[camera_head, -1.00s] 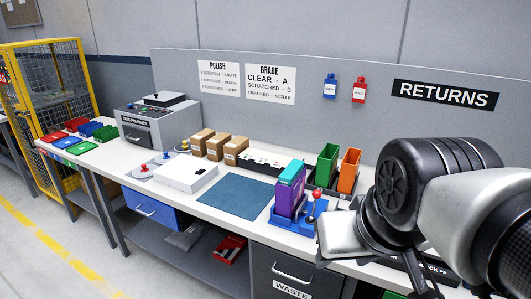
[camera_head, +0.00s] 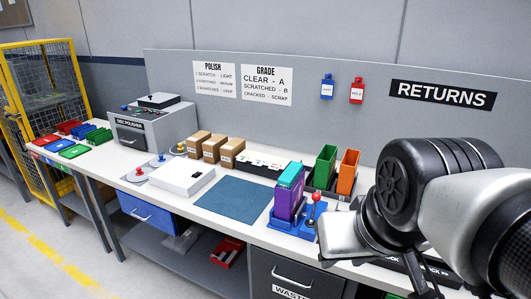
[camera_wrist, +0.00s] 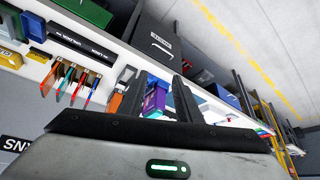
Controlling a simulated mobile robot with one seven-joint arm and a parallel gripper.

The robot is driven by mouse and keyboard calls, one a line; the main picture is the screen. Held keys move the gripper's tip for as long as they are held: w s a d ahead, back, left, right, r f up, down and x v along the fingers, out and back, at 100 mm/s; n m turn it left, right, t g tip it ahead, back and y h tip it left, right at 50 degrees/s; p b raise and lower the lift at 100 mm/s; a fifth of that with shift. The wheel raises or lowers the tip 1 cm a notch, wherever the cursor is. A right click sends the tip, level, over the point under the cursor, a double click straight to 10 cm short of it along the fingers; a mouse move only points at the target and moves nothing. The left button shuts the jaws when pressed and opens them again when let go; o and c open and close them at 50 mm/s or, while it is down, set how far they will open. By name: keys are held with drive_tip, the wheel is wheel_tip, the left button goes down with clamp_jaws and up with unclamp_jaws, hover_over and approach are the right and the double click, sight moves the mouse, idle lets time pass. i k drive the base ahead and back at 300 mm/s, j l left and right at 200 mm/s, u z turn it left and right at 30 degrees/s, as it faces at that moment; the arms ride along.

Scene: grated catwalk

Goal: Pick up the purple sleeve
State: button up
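The purple sleeve (camera_head: 289,199) stands upright in a blue holder (camera_head: 283,226) on the workbench, with a teal band along its top. It also shows in the wrist view (camera_wrist: 153,100), small and between my two dark fingers. My gripper (camera_wrist: 160,84) is open, its fingers apart and nothing held. The sleeve is some way beyond the fingertips. In the head view my arm is at the right, and the fingers themselves cannot be made out there.
A red-knobbed lever (camera_head: 316,198) stands right beside the sleeve. Green (camera_head: 326,162) and orange (camera_head: 348,172) bins are behind it. A bare blue mat (camera_head: 230,197) lies to its left. Cardboard boxes (camera_head: 212,149) stand farther left. A waste drawer (camera_head: 275,275) is below.

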sight(287, 201)
drive_tip(key=i+j+z, duration=0.4)
drive_tip(key=j, duration=0.15)
drive_tip(key=i+j+z, duration=0.15)
drive_tip(key=j, duration=0.2)
drive_tip(key=i+j+z, duration=0.2)
drive_tip(key=j, duration=0.15)
drive_tip(key=i+j+z, duration=0.2)
drive_tip(key=j, duration=0.15)
drive_tip(key=k, duration=0.1)
